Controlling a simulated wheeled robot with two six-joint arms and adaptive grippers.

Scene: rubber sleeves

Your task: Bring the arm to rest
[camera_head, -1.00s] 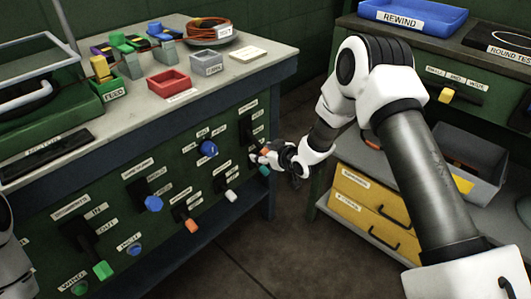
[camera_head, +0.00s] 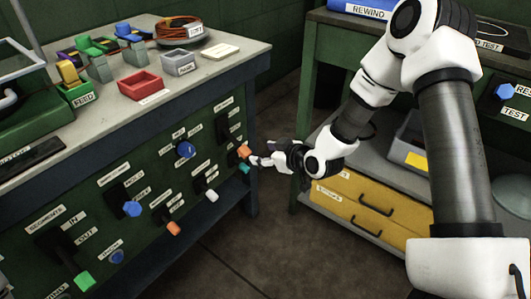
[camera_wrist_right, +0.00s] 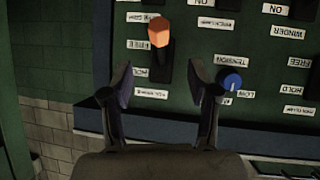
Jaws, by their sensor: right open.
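My right arm (camera_head: 455,150) reaches in from the right. Its elbow is high, and the forearm slopes down to the left. My right gripper (camera_head: 254,160) is close in front of the green panel's right end, beside an orange-tipped lever (camera_head: 243,151) and a teal knob (camera_head: 244,168). In the right wrist view its two fingers (camera_wrist_right: 163,85) are spread with nothing between them. An orange handle (camera_wrist_right: 158,30) lies beyond the fingertips there, and a blue knob (camera_wrist_right: 232,82) is just right of the right finger. Contact with the panel cannot be told. My left gripper is out of view.
The panel bench (camera_head: 225,75) fills the left, with a red tray (camera_head: 140,86), a grey bin (camera_head: 178,63) and a cable coil (camera_head: 180,28) on top. A shelf unit with yellow drawers (camera_head: 365,205) stands at right, near my forearm. Bare floor lies between them.

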